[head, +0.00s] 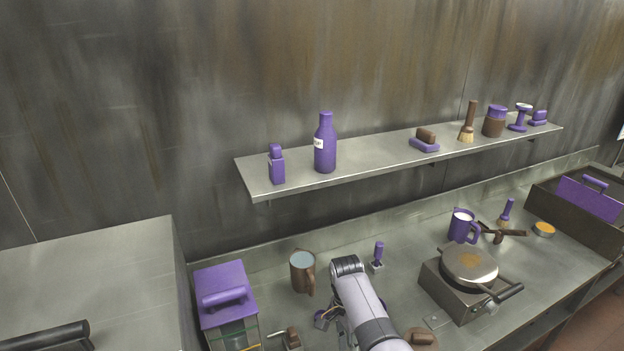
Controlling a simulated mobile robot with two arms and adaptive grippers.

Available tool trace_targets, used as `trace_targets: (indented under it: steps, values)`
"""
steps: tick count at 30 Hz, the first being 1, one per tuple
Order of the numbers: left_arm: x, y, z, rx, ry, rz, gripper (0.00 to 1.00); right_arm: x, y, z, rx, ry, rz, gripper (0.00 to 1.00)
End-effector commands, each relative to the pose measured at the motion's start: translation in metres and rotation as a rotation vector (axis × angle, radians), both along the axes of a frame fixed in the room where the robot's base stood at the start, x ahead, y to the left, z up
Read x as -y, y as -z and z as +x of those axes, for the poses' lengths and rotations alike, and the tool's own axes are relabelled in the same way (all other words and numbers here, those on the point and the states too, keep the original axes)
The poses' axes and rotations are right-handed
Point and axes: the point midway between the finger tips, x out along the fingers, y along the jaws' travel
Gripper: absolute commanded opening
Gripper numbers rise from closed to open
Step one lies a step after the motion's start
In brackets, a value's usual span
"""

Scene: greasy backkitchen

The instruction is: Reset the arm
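One arm of mine, which I take to be the right, comes in from the bottom edge and rises to a bent joint over the counter (400,290). A small metallic part beside this arm, low and to its left, may be my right gripper (326,318). It is mostly hidden by the arm, and its fingers cannot be made out. Whether it holds anything cannot be told. My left arm and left gripper do not show.
Close to the arm are a brown mug (302,271), a small purple-handled tool (377,257) and a purple-lidded container (226,293). A round hot plate (469,265) and purple mug (462,226) stand right. Above runs a wall shelf (370,160) holding bottles and brushes.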

Motion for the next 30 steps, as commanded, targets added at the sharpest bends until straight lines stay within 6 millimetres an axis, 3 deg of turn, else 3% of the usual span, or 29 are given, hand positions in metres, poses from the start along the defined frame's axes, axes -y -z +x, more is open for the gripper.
trace_targets:
  steps: [5,9,14,21,30]
  values:
    - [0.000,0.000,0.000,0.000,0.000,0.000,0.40,0.023,0.027,-0.022,0.038,-0.089,0.028,0.18]
    - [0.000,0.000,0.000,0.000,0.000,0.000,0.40,0.050,0.048,-0.058,0.097,-0.241,0.048,0.18]
    - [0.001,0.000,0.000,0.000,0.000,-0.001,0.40,0.075,0.054,-0.108,0.168,-0.450,0.050,0.18]
    - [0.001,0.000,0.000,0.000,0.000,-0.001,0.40,0.092,0.027,-0.193,0.259,-0.813,0.030,0.18]
    - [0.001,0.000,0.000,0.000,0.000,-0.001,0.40,0.088,-0.019,-0.256,0.326,-1.114,0.010,0.18]
